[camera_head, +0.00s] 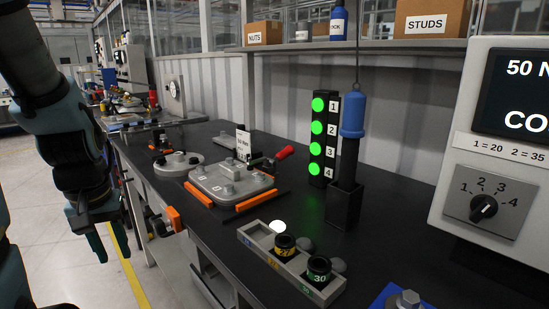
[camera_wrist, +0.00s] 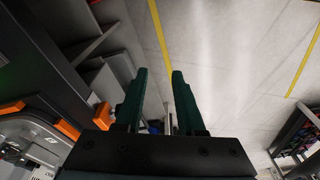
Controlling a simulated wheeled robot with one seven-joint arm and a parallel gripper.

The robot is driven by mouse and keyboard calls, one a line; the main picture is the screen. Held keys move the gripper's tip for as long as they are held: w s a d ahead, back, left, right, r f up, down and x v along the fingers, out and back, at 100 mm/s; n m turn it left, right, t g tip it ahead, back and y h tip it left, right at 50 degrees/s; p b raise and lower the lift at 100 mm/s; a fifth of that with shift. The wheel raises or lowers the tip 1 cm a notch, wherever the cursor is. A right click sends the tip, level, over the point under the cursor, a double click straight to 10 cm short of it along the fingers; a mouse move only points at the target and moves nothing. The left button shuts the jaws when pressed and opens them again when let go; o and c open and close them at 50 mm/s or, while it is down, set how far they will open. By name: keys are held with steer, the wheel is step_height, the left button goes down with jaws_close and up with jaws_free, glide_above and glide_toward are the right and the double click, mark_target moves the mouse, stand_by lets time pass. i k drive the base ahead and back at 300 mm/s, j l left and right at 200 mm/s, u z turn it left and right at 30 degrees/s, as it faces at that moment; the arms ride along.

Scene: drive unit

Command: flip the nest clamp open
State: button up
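The nest clamp is a small dark toggle clamp with a red handle (camera_head: 285,152), at the back right of a grey housing (camera_head: 225,180) with orange pads in the head view. Its handle slants up to the right; its dark arm reaches toward the housing's edge, but contact is too small to tell. My gripper (camera_head: 109,243) hangs beyond the bench's left edge, well left of the clamp and apart from it. In the wrist view its green fingers (camera_wrist: 160,78) are apart with nothing between them. Part of the housing (camera_wrist: 30,138) shows at lower left there; the clamp does not.
The dark bench (camera_head: 390,235) carries a socket tray (camera_head: 290,262), a blue-handled tool (camera_head: 352,115) in a holder, and a green light stack (camera_head: 318,135). A control box (camera_head: 500,150) stands at right. An orange-fronted part (camera_head: 173,218) juts from the bench's left side. Open floor lies left.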

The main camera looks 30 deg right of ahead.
mark_target(282, 155)
steer(key=i+j, duration=0.3)
steer(key=i, duration=0.2)
steer(key=i+j, duration=0.3)
steer(key=i, duration=0.25)
steer(key=i+j, duration=0.25)
steer(key=i, duration=0.25)
steer(key=i+j, duration=0.3)
steer(key=i, duration=0.25)
steer(key=i+j, duration=0.3)
steer(key=i, duration=0.2)
steer(key=i+j, duration=0.3)
steer(key=i, duration=0.25)
steer(key=i+z, duration=0.2)
steer(key=k+z, duration=0.1)
steer(key=z, duration=0.9)
